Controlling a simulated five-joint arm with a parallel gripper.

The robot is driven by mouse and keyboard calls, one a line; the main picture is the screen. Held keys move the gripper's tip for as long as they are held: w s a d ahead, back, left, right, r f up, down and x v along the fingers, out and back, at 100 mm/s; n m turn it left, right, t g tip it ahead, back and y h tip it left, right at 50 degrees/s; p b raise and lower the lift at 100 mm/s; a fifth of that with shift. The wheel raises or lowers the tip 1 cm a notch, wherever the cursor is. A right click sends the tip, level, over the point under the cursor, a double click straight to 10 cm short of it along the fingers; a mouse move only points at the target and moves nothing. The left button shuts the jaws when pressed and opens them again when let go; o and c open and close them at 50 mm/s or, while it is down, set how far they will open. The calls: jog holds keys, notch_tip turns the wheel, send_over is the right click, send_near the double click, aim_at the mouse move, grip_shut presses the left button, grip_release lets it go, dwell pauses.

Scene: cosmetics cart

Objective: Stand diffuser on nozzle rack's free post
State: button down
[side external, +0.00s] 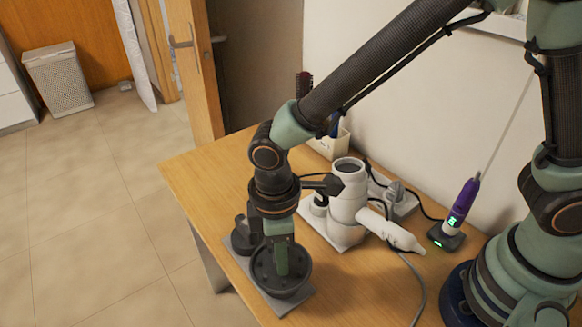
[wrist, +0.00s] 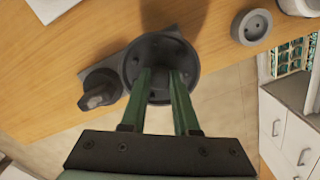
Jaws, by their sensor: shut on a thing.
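The diffuser (side external: 265,276) is a dark grey round bowl with its open side up, at the front end of the nozzle rack (side external: 292,306), a light grey plate. In the wrist view the diffuser (wrist: 133,62) also covers one end of the rack (wrist: 92,72). My gripper (side external: 282,268) points down into the bowl and is shut on its middle part; its fingers (wrist: 161,78) straddle that part in the wrist view. A smaller dark nozzle (wrist: 100,92) stands on the rack's other end. The post under the diffuser is hidden, so I cannot tell if it is seated.
Behind are a beige brush holder (side external: 330,146) and a purple device (side external: 462,205). Bare wooden table (side external: 345,288) lies front right; the table's edge runs close by the rack's left.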

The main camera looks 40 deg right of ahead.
jog(key=shift+f, duration=0.2)
jog(key=c, duration=0.6)
grip_release()
notch_tip(320, 180, up, 12)
jog(key=shift+w+a, duration=0.15)
jog(key=d+r+m+t, duration=0.2)
jog(key=d+m, duration=0.2)
jog(key=d, duration=0.4)
jog(key=d+r+m+t, duration=0.2)
jog(key=d+m, duration=0.2)
jog(key=d, duration=0.5)
jog(key=d+r+m+t, duration=0.1)
jog(key=d+m, duration=0.3)
jog(key=d, duration=0.4)
jog(key=shift+w+d+r+t, duration=0.15)
jog(key=shift+r+t, duration=0.25)
jog(key=shift+r, duration=0.2)
